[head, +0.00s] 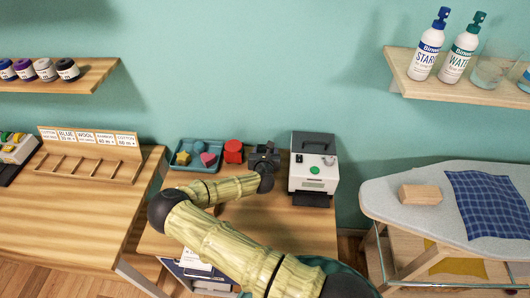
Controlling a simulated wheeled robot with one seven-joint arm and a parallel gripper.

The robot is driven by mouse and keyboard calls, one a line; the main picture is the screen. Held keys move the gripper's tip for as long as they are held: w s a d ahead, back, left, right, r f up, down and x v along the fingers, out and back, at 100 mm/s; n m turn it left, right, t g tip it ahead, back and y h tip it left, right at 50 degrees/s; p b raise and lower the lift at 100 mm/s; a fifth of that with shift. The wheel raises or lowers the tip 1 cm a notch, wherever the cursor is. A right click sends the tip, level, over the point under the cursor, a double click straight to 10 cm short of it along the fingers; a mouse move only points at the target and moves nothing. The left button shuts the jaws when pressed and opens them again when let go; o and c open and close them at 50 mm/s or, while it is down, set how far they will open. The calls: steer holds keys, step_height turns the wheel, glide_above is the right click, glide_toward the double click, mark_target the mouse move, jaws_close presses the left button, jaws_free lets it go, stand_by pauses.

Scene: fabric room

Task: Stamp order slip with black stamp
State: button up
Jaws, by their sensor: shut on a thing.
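My gripper (264,158) is over the back of the small wooden table, between a red object and a white machine. It is shut on a small dark thing, consistent with the black stamp, but its outline merges with the dark fingers. I cannot tell whether it touches the surface below. I cannot make out the order slip; my arm covers much of the table.
A teal tray (182,164) holds a yellow and a pink piece left of the red object (233,151). The white machine (314,172) with a green button stands close right of my gripper. An ironing board (388,205) is at right. Shelves hang above both sides.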

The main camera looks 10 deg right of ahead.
steer(key=shift+f, duration=0.15)
stand_by(0.5)
steer(key=shift+r+p, duration=2)
steer(key=shift+r, duration=1.15)
steer(key=shift+r, duration=0.1)
